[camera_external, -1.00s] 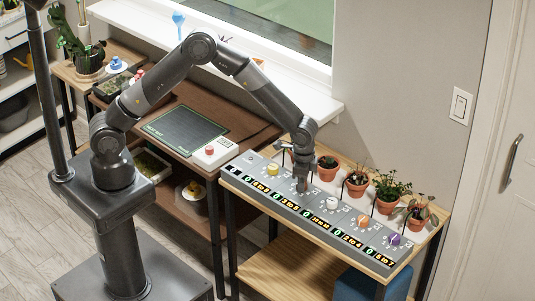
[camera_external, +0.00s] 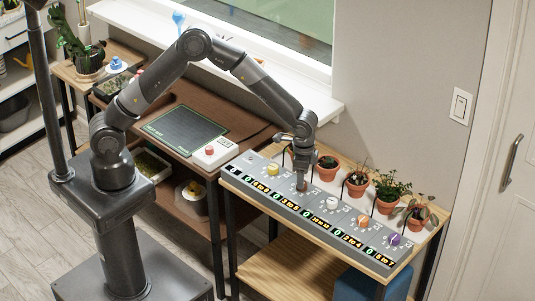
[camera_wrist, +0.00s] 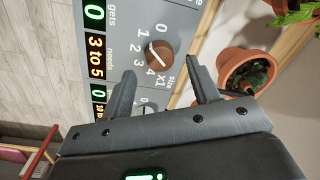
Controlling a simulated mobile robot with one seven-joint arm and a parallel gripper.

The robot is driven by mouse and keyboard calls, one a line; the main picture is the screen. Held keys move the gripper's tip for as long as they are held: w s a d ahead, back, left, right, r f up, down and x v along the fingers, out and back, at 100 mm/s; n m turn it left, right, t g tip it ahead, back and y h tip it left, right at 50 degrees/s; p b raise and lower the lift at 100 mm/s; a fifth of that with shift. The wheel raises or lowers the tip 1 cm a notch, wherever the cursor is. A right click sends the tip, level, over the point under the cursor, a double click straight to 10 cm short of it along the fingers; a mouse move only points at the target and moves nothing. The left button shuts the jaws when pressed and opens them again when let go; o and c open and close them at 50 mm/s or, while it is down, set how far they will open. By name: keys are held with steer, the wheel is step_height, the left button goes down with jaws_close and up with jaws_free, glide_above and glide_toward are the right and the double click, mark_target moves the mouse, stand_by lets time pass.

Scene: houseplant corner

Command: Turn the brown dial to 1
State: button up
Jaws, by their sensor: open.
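The brown dial (camera_external: 302,186) sits on the grey panel (camera_external: 285,186), between the yellow and the white dial. In the wrist view the brown dial (camera_wrist: 158,54) is round, with a white pointer mark and small numbers around its left side. I cannot tell for sure which number the mark meets. My gripper (camera_external: 303,166) is above and slightly behind the dial in the external view. In the wrist view my gripper's fingers (camera_wrist: 160,76) are spread apart, with the dial beyond and between their tips, not touched. Nothing is between the fingers.
A yellow dial (camera_external: 272,170), a white dial (camera_external: 332,203), an orange dial (camera_external: 363,221) and a purple dial (camera_external: 394,239) share the panel. Green and amber displays line its front edge. Several potted plants (camera_external: 358,183) stand close behind it. A potted plant (camera_wrist: 243,72) is beside my right finger.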

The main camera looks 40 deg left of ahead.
step_height(320, 180, up, 8)
steer(key=shift+s, duration=0.2)
steer(key=shift+d, duration=0.1)
steer(key=shift+f, duration=0.1)
stand_by(0.3)
steer(key=a+r+n+t, duration=0.1)
steer(key=a+r+n, duration=0.1)
steer(key=a+r, duration=0.45)
steer(key=a+r+n+t, duration=0.1)
steer(key=a+r, duration=0.3)
steer(key=a, duration=0.6)
steer(key=a+r+n, duration=0.2)
steer(key=a+r, duration=0.4)
steer(key=a, duration=0.3)
steer(key=s+a+r+n+t, duration=0.1)
steer(key=s+a+n, duration=0.2)
steer(key=s+a, duration=0.5)
steer(key=s+a+r+n+t, duration=0.1)
steer(key=s+a+n, duration=0.3)
steer(key=s+a, duration=0.4)
steer(key=a+t, duration=0.1)
steer(key=a, duration=0.4)
steer(key=shift+s+a+r, duration=0.2)
steer(key=shift+s+r, duration=0.2)
